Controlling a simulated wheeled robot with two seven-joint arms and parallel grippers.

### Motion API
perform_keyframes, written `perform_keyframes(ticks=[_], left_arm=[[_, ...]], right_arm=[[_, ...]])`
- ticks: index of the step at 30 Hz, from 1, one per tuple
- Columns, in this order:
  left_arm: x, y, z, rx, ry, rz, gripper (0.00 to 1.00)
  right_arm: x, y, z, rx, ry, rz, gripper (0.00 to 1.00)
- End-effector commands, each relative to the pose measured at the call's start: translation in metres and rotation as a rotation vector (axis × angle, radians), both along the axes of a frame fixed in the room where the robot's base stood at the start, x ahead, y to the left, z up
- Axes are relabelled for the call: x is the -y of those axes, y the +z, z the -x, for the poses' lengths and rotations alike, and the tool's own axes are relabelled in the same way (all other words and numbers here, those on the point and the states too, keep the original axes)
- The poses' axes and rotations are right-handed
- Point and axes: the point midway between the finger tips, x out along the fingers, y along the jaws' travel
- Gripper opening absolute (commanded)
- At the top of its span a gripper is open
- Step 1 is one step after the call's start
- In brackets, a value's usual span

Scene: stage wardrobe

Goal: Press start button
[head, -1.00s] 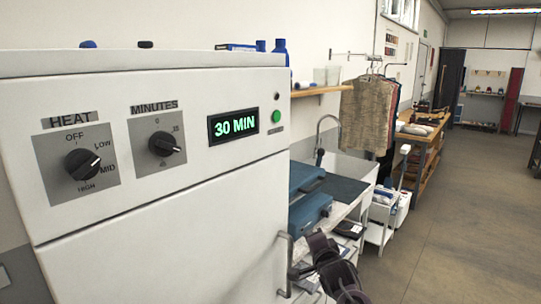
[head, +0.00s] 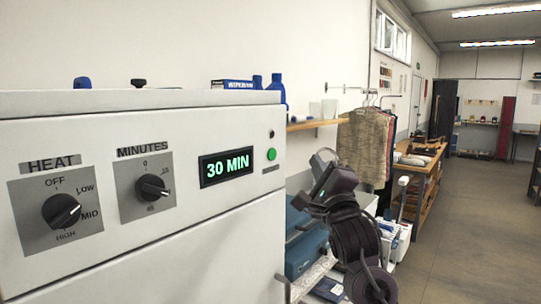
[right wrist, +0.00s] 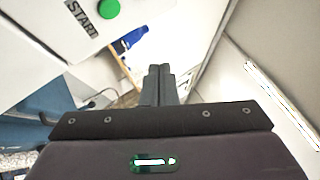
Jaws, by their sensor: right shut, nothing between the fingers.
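The round green button (head: 271,154) sits on the white machine's front panel, right of the lit display (head: 226,167) reading "30 MIN". The right wrist view shows the green button (right wrist: 108,9) at the upper left, beside a "START" label (right wrist: 82,17). My right gripper (head: 320,158) is raised to the right of the panel, apart from the button. In the right wrist view its fingers (right wrist: 160,70) are shut together and empty, with the button up and left of their tips. My left gripper is not in view.
The heat knob (head: 61,211) and minutes knob (head: 152,188) are on the panel's left. A small dark round fitting (head: 271,134) is above the button. A vertical handle (head: 283,288) juts from the machine below. Hanging clothes (head: 363,147) and a wooden bench (head: 418,172) stand beyond; the right floor is clear.

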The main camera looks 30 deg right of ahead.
Motion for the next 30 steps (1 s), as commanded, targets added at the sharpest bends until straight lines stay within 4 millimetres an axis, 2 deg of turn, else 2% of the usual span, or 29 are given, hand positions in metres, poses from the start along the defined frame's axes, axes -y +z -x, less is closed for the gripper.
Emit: perform_keyframes(ticks=[11,24,30], left_arm=[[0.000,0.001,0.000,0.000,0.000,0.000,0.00],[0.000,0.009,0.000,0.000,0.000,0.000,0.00],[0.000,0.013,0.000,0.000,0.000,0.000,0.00]], right_arm=[[-0.002,0.000,-0.005,-0.001,0.001,0.001,0.00],[-0.024,0.001,-0.058,-0.002,0.000,0.003,0.00],[-0.030,0.001,-0.075,-0.001,-0.001,-0.001,0.00]])
